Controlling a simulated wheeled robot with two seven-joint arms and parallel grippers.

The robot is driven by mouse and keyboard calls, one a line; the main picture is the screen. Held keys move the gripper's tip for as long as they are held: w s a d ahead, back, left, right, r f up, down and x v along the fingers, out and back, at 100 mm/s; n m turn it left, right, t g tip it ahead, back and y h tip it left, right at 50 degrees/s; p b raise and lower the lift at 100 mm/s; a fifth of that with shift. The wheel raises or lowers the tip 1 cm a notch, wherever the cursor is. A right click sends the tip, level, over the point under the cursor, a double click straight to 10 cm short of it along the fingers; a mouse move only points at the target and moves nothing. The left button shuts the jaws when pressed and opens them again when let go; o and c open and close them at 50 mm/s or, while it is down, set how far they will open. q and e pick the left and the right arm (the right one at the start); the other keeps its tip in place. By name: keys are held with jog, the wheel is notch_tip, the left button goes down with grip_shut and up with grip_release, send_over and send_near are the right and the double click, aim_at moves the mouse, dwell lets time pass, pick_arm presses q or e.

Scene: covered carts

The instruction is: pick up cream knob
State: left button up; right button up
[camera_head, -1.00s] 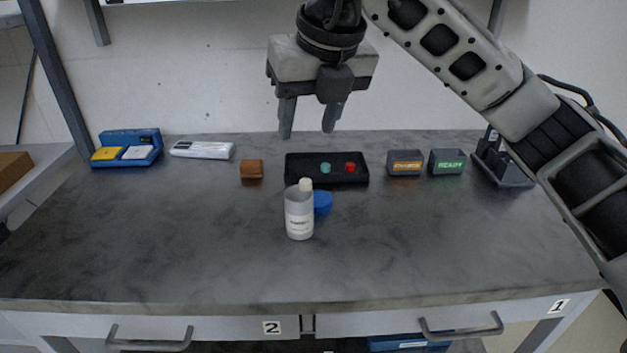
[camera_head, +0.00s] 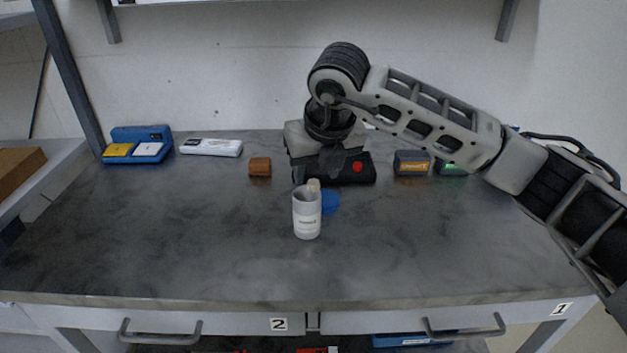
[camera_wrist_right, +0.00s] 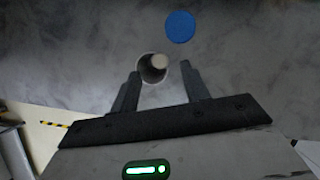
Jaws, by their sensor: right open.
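The cream knob (camera_head: 314,185) shows at the top of a white labelled bottle (camera_head: 307,222), at its back rim. In the right wrist view the cream knob (camera_wrist_right: 160,62) sits in the round dark mouth of the bottle (camera_wrist_right: 148,75). My right gripper (camera_head: 311,180) points down over the bottle's top, its fingers partly lost against the dark box behind. In the right wrist view the right gripper (camera_wrist_right: 161,71) is open, a finger on each side of the knob, with nothing held. Whether the fingers are level with the knob I cannot tell. My left gripper is not in view.
A blue disc (camera_head: 331,202) lies close behind the bottle. A black box with a red button (camera_head: 358,167) stands behind the gripper. A brown block (camera_head: 260,167), white device (camera_head: 211,147) and blue case (camera_head: 139,145) are to the left. The front of the grey tabletop (camera_head: 180,250) is clear.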

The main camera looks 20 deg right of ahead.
jog(key=shift+x, duration=1.35)
grip_shut()
jog(key=shift+r, duration=0.1)
jog(key=shift+w+r, duration=0.1)
jog(key=shift+r, duration=0.35)
notch_tip(320, 180, up, 2)
jog(key=shift+r, duration=0.2)
pick_arm(q)
jog(key=b, duration=0.2)
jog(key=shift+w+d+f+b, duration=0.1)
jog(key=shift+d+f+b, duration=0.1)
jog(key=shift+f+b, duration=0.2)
pick_arm(e)
jog(key=s+a+r, duration=0.2)
jog(key=s+r, duration=0.7)
jog(key=s, duration=0.5)
jog(key=shift+a+r, duration=0.2)
jog(key=shift+r, duration=0.1)
